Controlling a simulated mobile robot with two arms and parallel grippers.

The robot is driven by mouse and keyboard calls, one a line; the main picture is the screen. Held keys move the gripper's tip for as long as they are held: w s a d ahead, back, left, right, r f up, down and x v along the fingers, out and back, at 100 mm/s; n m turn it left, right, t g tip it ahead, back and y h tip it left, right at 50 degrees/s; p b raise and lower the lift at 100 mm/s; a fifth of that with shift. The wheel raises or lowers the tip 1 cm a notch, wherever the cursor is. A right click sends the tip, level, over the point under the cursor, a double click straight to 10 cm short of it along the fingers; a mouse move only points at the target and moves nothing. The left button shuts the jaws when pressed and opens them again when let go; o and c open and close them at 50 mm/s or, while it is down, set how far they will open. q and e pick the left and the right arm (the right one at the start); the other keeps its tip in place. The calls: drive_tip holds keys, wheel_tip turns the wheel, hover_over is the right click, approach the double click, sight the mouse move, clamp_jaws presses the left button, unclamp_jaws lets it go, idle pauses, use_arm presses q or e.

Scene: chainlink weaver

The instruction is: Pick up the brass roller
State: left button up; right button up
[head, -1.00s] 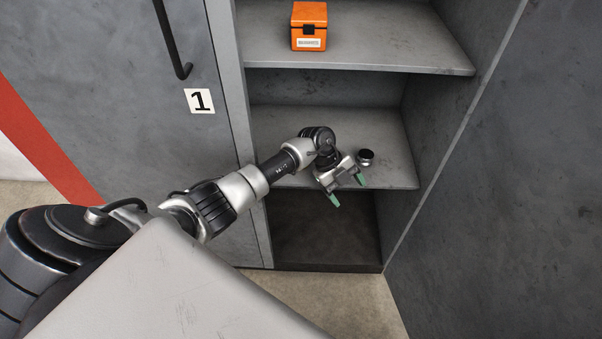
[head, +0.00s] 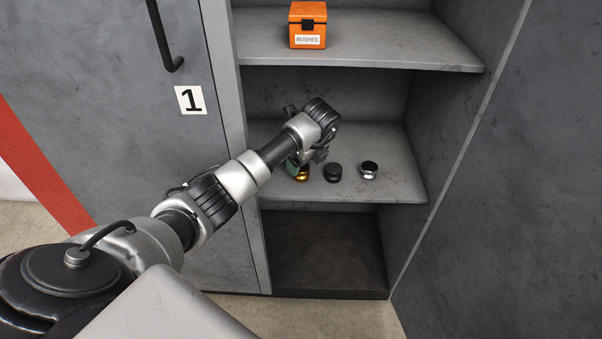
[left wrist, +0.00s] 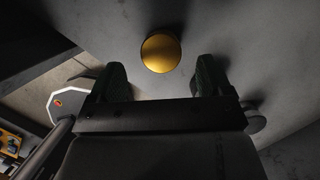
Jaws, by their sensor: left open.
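The brass roller (head: 302,176) sits on the middle shelf of the cabinet, the leftmost of three rollers, partly hidden by my gripper in the head view. In the left wrist view its round gold top (left wrist: 161,53) shows just beyond and between the two fingertips. My left gripper (left wrist: 162,78) is open, with nothing between its fingers. In the head view the left gripper (head: 300,163) is at the brass roller, mostly hidden by my wrist; I cannot tell whether they touch. My right gripper is not in view.
A black roller (head: 333,172) and a silver roller (head: 369,170) stand to the right on the same middle shelf (head: 398,190). An orange box (head: 308,26) stands on the shelf above. The cabinet's left upright is close to my arm. The shelf's right end is clear.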

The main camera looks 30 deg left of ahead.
sight(303, 175)
use_arm(q)
drive_tip(key=x, duration=0.4)
drive_tip(key=shift+w+a+f+b, duration=0.1)
drive_tip(key=shift+a+f+b, duration=0.05)
drive_tip(key=shift+f+b, duration=0.15)
drive_tip(key=shift+r, duration=0.1)
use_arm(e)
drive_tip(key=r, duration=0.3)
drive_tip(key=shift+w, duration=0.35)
use_arm(q)
drive_tip(key=shift+c, duration=0.3)
drive_tip(key=c, duration=1.1)
drive_tip(key=shift+r, duration=0.25)
